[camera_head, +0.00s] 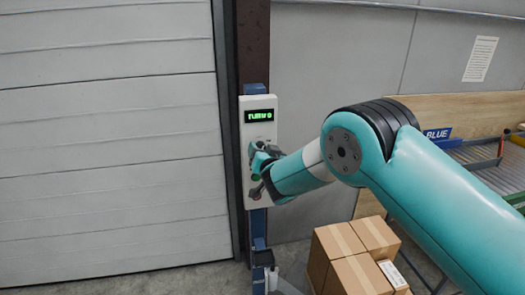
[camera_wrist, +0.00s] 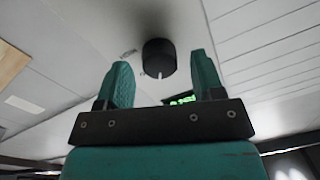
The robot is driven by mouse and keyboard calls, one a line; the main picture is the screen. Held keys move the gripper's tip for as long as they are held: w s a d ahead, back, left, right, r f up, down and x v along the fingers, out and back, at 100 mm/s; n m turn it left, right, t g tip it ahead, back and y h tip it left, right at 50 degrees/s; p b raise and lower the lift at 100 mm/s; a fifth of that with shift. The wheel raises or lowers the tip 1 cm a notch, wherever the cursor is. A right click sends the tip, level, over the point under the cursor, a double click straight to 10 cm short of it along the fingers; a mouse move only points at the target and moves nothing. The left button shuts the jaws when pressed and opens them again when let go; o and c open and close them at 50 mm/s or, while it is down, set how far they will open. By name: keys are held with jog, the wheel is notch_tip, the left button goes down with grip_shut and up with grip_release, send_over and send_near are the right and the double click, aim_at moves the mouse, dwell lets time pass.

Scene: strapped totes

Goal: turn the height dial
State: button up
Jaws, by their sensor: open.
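The height dial (camera_wrist: 158,55) is a black round knob on a pale control panel (camera_head: 258,108). In the wrist view it stands between and beyond the two fingertips, with visible space on both sides. My gripper (camera_head: 262,162) is at the panel's front and hides the dial in the head view; it also shows in the wrist view (camera_wrist: 161,66), with its teal fingers apart and empty. A small green display (camera_head: 260,115) on the panel seems to read "TURNS 0"; part of it shows in the wrist view (camera_wrist: 183,100).
The panel is on a blue post (camera_head: 258,225) beside a dark column. A ribbed white shutter (camera_head: 110,130) fills the left. Taped cardboard boxes (camera_head: 350,240) stand below my arm. A conveyor (camera_head: 480,152) and a blue sign (camera_head: 437,133) are at the right.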

jog(key=c, duration=0.9)
jog(key=shift+c, duration=0.2)
jog(key=shift+f+n+b, duration=0.1)
jog(key=shift+n+b, duration=0.2)
jog(key=shift+b, duration=0.3)
jog(key=shift+a+n+b, duration=0.1)
jog(key=shift+n+b, duration=2.5)
jog(key=shift+b, duration=0.5)
jog(key=shift+r, duration=0.2)
